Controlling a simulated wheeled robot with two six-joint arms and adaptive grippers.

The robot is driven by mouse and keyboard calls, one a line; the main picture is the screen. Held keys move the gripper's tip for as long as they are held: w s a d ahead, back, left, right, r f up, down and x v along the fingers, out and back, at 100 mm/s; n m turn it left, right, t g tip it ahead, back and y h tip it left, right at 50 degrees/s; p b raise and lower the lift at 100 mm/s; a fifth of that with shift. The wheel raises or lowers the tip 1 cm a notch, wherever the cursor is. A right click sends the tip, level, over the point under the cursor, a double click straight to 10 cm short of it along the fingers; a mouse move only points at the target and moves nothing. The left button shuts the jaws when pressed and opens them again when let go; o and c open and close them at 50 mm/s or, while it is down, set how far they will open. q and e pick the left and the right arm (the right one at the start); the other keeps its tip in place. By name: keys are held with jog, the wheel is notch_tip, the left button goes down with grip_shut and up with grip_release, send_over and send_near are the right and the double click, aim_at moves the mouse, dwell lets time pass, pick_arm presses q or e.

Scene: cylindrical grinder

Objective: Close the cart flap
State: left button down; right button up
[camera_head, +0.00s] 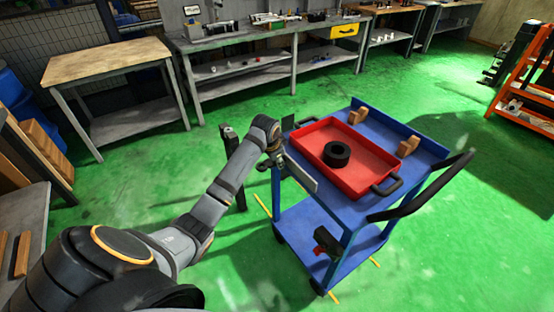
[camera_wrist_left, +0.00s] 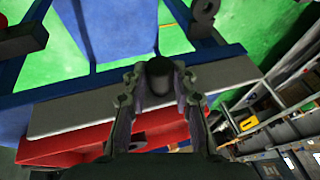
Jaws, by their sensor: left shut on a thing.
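The blue cart (camera_head: 345,212) stands right of centre in the head view. Its grey flap (camera_head: 301,174) is a narrow plate along the cart's left side, hanging tilted outward beside the top. My left gripper (camera_head: 275,160) is at this flap. In the left wrist view, the flap (camera_wrist_left: 75,113) is a long grey strip crossing behind the fingers. My left gripper (camera_wrist_left: 160,85) is shut there, its fingers on either side of a dark round knob (camera_wrist_left: 160,72) at the flap. The exact contact is partly hidden. My right gripper is in neither view.
A red tray (camera_head: 363,176) with a black ring (camera_head: 337,154) lies on the cart, beside wooden blocks (camera_head: 408,146). A dark and red tool (camera_head: 326,241) is on the lower shelf. A workbench (camera_head: 245,42) and table (camera_head: 105,60) stand behind. Green floor around the cart is clear.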

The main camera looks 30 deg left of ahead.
pick_arm(q)
jog(key=c, duration=1.1)
grip_release()
jog(key=shift+o, duration=0.2)
jog(key=v, duration=1.2)
jog(key=shift+s, duration=0.1)
